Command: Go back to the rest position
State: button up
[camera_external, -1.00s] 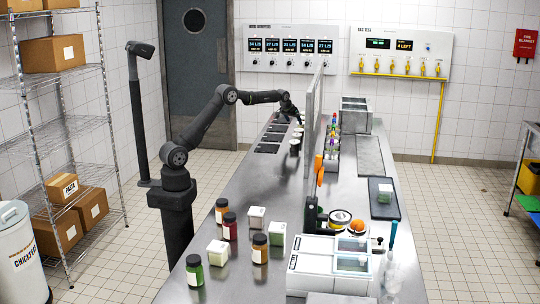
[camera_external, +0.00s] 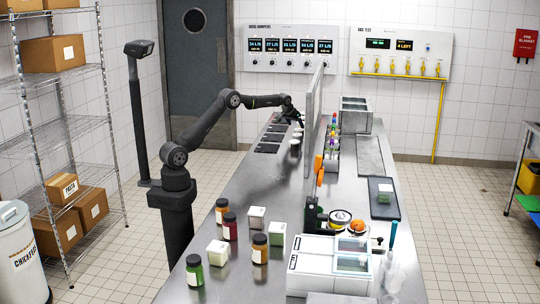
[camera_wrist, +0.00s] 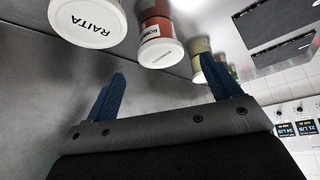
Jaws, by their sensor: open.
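My gripper (camera_external: 291,113) is at the far end of the steel counter, above the row of dark inset panels and small tubs. In the wrist view my gripper (camera_wrist: 158,92) shows two blue fingers spread wide apart with nothing between them. A white tub lid marked RAITA (camera_wrist: 85,22) lies ahead of the left finger. A red tub with a white lid (camera_wrist: 160,50) is ahead of the gap, and a green tub (camera_wrist: 200,52) is by the right finger. The tubs look apart from the fingers.
A tall upright panel (camera_external: 314,110) runs along the counter right of my arm. Several jars and cubes, such as a red-brown jar (camera_external: 230,228), stand on the near counter. A white container (camera_external: 330,262) is at the near right. Bare counter (camera_external: 235,185) lies between.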

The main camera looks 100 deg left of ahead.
aim_at(298, 129)
jog(key=x, duration=0.7)
jog(key=shift+a+f, duration=0.1)
jog(key=shift+f, duration=0.15)
jog(key=shift+r, duration=0.1)
